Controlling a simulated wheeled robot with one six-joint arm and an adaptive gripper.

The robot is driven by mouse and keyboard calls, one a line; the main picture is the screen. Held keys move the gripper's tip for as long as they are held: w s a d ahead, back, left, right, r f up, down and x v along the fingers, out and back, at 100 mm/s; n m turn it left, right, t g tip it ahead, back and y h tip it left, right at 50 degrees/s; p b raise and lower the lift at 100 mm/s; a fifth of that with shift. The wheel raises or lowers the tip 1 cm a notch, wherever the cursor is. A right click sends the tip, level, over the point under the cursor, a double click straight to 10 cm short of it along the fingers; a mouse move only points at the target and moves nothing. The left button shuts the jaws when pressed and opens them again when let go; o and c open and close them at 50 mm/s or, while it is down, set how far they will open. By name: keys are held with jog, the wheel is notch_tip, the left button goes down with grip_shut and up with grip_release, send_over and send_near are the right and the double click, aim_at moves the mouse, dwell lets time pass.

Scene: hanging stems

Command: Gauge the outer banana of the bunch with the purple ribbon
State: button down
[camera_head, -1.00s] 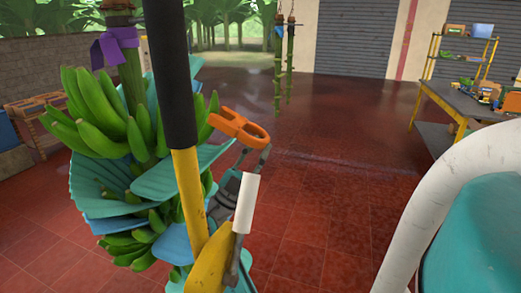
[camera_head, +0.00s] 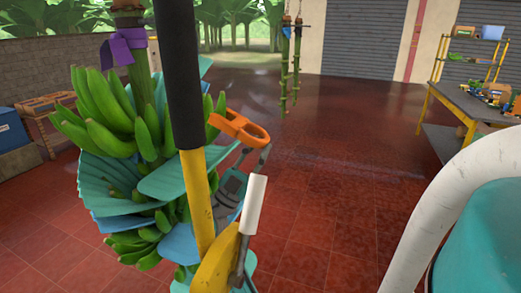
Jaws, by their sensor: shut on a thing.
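The banana bunch with the purple ribbon (camera_head: 124,45) hangs at the left from a thick green stem. Its upper green bananas (camera_head: 103,112) curve upward, and teal sheets (camera_head: 110,187) lie between the layers. An orange gauge (camera_head: 238,127) with a forked end stands just right of the upper bananas in the picture. My gripper (camera_head: 233,178) is below it, shut on the gauge, and partly hidden. I cannot tell whether the gauge touches a banana. A black and yellow bar hides part of the bunch and its right side.
Bare green stems (camera_head: 290,65) hang farther back. A workbench (camera_head: 470,108) with items and a shelf (camera_head: 470,50) stand at the right. Crates (camera_head: 45,105) and a blue box (camera_head: 12,130) are at the left. The red tiled floor (camera_head: 330,150) between is clear.

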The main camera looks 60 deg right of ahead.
jog(key=shift+w+a, duration=0.1)
jog(key=shift+w, duration=0.7)
dwell(0.8)
jog(key=s, duration=1.1)
jog(key=shift+d, duration=0.45)
dwell(0.3)
